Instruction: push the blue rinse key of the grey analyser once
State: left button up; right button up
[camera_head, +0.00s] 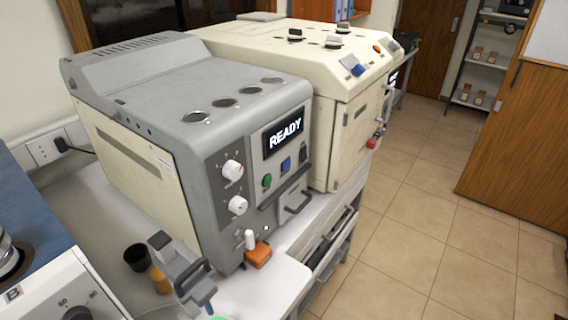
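The grey analyser (190,100) stands on the white bench at the centre left, with round openings along its top. Its dark display (284,135) reads READY. Below the display, the small square blue key (286,164) sits between a round green button (267,181) and a dark switch (303,153). Nothing covers the blue key. Any lettering on it is too small to read.
A cream machine (325,60) stands right behind the grey analyser and has its own blue key (357,70). The tiled floor (440,230) at right is clear.

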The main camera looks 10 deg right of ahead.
jog(key=shift+c, duration=0.4)
grip_shut()
dwell(1.4)
